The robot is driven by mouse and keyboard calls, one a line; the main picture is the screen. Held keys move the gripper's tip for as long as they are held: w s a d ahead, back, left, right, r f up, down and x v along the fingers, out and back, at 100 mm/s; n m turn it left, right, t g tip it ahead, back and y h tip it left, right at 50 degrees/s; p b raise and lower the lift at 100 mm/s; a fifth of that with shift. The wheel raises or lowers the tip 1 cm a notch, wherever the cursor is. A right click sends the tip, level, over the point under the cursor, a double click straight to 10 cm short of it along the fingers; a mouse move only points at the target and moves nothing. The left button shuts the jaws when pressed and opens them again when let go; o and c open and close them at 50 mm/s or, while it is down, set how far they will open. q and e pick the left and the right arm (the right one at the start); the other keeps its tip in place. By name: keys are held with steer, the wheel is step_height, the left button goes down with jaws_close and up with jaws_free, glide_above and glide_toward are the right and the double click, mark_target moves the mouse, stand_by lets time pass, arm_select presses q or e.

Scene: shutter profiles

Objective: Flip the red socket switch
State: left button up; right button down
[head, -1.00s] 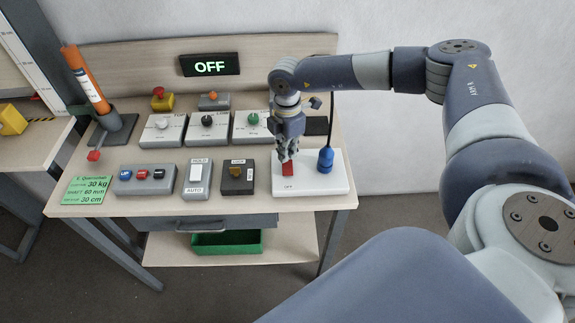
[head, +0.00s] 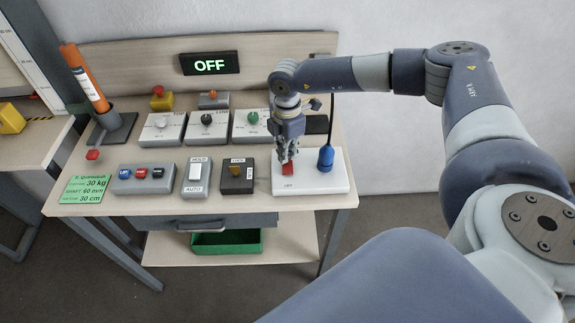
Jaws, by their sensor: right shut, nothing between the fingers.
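The red socket switch (head: 287,169) sits at the left of the white socket panel (head: 320,183) at the right front of the table, with the label OFF below it. A blue plug (head: 325,159) with a black cable stands upright in the same panel, to the right of the switch. My right gripper (head: 287,160) points down, shut and empty, with its fingertips right at the top of the red switch. The fingers hide part of the switch, and I cannot tell for sure whether they touch it. My left gripper is not in view.
A black display (head: 209,64) reads OFF at the back. Several switch boxes stand left of the socket panel, among them one with a brown toggle (head: 237,176) and a HOLD/AUTO rocker (head: 195,178). A grey holder with an orange cylinder (head: 85,78) stands at the left.

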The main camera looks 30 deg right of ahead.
steer(key=shift+s+f+b, duration=0.1)
steer(key=shift+f+b, duration=0.4)
steer(key=shift+f, duration=0.2)
stand_by(0.3)
steer(key=shift+r+p, duration=2.65)
steer(key=shift+r, duration=0.9)
steer(key=shift+f, duration=0.1)
